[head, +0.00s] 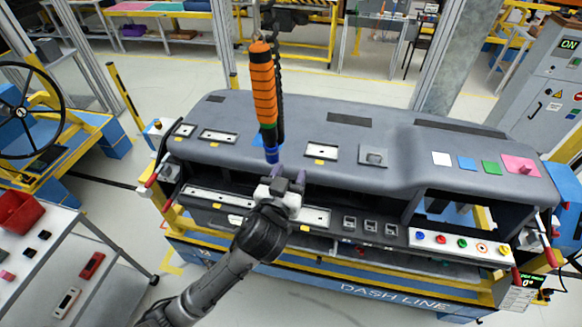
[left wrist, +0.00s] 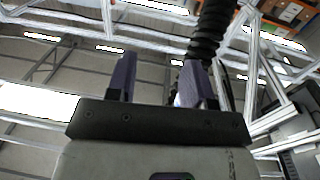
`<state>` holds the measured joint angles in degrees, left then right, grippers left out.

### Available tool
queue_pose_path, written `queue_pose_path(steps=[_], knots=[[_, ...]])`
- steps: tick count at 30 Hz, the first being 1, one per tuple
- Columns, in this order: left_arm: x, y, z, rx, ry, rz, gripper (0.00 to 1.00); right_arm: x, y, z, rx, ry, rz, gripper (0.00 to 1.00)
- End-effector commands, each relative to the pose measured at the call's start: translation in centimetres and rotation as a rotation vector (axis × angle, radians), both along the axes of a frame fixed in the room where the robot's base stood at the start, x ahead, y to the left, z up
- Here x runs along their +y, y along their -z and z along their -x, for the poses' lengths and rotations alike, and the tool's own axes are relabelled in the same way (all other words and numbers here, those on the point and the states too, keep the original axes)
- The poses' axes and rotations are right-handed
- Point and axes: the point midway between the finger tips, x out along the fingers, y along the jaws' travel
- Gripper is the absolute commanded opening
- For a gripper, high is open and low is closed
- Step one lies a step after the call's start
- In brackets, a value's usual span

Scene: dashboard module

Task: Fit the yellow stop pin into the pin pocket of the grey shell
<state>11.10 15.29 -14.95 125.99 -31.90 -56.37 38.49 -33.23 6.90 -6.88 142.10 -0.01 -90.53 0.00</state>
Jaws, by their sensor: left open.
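The grey shell (head: 275,115) is the long dashboard body across the middle of the head view. Its top carries several pale plates and a small square fitting (head: 373,155); I cannot tell which recess is the pin pocket. I cannot make out the yellow stop pin for sure in either view. My left gripper (head: 286,177) is in front of the shell, its purple fingers pointing up and away, apart and empty. In the left wrist view its two fingers (left wrist: 158,82) stand apart with nothing held between them. My right gripper is not in view.
An orange hanging tool (head: 262,85) with a blue lower end and black coiled hose hangs close by my left gripper. A button panel (head: 460,245) is at the shell's front right. A grey trolley (head: 35,265) with a red bin (head: 17,211) stands at the left.

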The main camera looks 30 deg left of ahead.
Motion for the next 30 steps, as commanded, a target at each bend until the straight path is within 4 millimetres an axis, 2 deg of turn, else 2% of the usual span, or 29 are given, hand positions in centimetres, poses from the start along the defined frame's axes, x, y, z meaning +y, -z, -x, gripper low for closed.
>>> queue_pose_path(steps=[1,8,25,30], knots=[[-0.24,-0.58,0.15,0.0,0.011,-0.001,0.47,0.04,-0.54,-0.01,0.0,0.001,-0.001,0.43],[-0.76,-1.23,0.54,0.0,0.036,-0.001,0.47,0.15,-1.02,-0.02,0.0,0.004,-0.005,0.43],[-0.83,-1.29,0.58,0.001,0.039,-0.006,0.47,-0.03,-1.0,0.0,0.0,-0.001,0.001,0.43],[-0.55,-0.93,0.64,0.046,0.022,-0.094,0.47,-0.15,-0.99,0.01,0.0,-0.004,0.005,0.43]])
